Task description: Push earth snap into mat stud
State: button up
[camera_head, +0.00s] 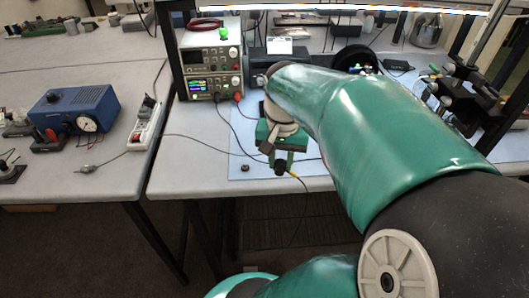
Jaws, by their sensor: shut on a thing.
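The light blue mat (240,133) lies on the right-hand bench, partly hidden behind my arm. A small dark round piece (245,168) sits near its front left corner; it looks like the mat stud, but it is too small to be sure. My gripper (281,168) is over the front part of the mat, to the right of that piece and apart from it. It is shut on what looks like the end of a dark cord with a small yellow part (293,174), likely the earth snap. The snap's face is hidden by the fingers.
The cord (304,200) hangs over the bench's front edge. Stacked bench instruments (211,68) with leads stand behind the mat. A black clamp stand (468,85) is at the right. A blue box (75,110) and a white power strip (148,124) are on the left bench.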

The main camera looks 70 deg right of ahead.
jog(key=shift+s+a+r, duration=0.45)
jog(key=shift+s+a, duration=0.1)
jog(key=shift+s, duration=0.25)
jog(key=shift+s+a+r, duration=0.4)
jog(key=shift+s+a, duration=0.1)
jog(key=shift+s, duration=0.3)
